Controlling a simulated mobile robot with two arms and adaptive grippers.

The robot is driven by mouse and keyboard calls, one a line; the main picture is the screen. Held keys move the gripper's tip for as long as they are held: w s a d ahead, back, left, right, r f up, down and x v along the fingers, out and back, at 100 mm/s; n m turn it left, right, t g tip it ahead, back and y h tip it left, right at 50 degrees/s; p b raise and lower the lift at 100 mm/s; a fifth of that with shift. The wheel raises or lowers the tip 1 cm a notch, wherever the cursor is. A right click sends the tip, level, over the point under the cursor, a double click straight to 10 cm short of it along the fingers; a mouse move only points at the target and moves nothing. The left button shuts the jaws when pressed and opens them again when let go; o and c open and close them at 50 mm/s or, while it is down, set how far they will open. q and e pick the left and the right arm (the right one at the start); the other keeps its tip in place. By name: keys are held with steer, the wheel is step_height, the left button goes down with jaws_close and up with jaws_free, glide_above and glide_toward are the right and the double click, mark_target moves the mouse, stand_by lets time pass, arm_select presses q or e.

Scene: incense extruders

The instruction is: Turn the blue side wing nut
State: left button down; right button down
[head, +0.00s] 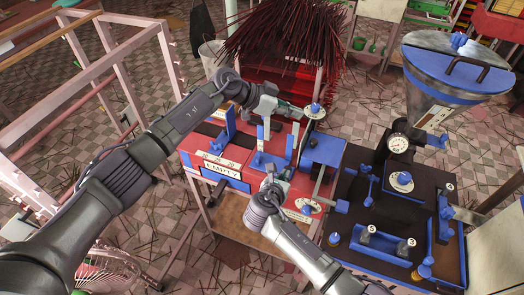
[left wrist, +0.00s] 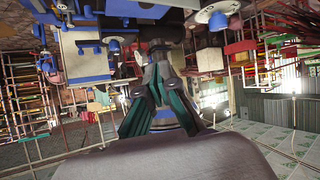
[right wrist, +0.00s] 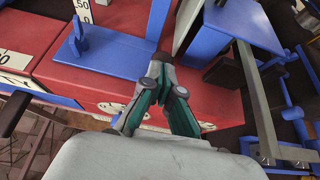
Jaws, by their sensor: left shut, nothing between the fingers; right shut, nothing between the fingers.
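Several small blue wing-shaped fittings show in the head view, and I cannot tell which is the side wing nut. One blue fitting (head: 315,108) stands on a pale disc at the red machine's far right corner. Another blue fitting (head: 257,160) stands on the machine's top near a scale; it also shows in the right wrist view (right wrist: 75,40). A third blue fitting (head: 440,141) sticks out from the hopper's side. My left gripper (head: 298,111) is shut and empty, just left of the pale disc. My right gripper (head: 286,174) is shut and empty above the machine's front.
The red machine (head: 235,135) carries upright blue plates and scales. To its right stands a dark machine (head: 385,235) with a gauge (head: 398,143) and a metal hopper (head: 440,90). Red incense sticks (head: 280,40) stand behind. A pink frame (head: 105,85) is at the left.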

arm_select(q)
steer(key=s+a+f+m+g+y, duration=0.2)
steer(key=a+f+m+y, duration=0.2)
steer(key=a+f+y, duration=0.45)
steer(key=shift+h, duration=0.25)
steer(key=x, duration=0.7)
steer(key=shift+d, duration=0.4)
steer(key=shift+w+d+f, duration=0.15)
steer(key=shift+d+f, duration=0.1)
steer(key=shift+f, duration=0.3)
steer(key=shift+d+f, duration=0.15)
steer(key=shift+f, duration=0.5)
steer(key=shift+a, duration=2)
